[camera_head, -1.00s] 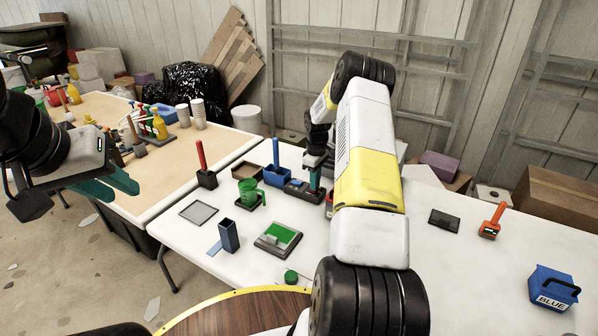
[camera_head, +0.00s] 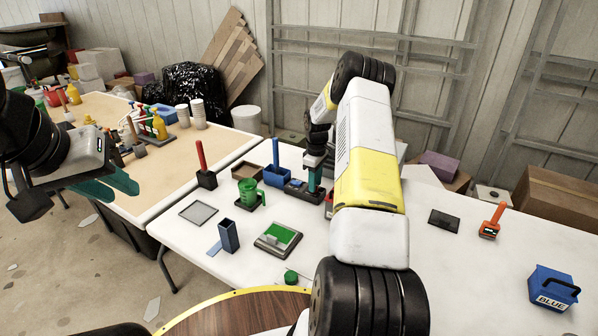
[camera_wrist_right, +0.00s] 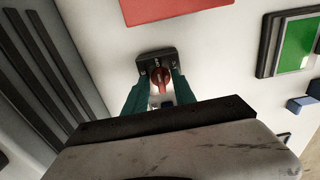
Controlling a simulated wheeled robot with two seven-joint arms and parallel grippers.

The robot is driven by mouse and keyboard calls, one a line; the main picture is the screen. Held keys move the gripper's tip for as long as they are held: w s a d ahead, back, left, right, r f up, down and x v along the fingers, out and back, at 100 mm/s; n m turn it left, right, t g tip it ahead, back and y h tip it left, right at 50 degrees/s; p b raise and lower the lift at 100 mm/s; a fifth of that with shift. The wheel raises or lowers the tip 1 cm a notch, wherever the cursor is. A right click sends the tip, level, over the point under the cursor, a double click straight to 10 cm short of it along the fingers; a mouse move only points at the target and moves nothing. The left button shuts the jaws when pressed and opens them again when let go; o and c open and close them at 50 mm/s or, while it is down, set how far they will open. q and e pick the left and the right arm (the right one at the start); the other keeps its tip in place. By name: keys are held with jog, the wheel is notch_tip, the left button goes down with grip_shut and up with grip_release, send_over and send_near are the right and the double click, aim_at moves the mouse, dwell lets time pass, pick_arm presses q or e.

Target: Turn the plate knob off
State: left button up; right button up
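The red knob (camera_wrist_right: 161,78) sits on a dark, marked base (camera_wrist_right: 155,60) in the right wrist view. My right gripper (camera_wrist_right: 161,84) has its teal fingers on either side of the knob, tips close to it. Whether they touch it is unclear. In the head view this gripper (camera_head: 315,180) points down at the white table beside a dark unit with a blue part (camera_head: 295,187), and the knob cannot be made out there. My left gripper (camera_head: 117,186) hangs at the left, its teal fingers apart and empty.
A red panel (camera_wrist_right: 170,8) lies beyond the knob. My right arm hides part of the table.

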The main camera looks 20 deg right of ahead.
notch_tip(320, 180, up, 8)
jog(key=shift+f, duration=0.1)
dwell(0.4)
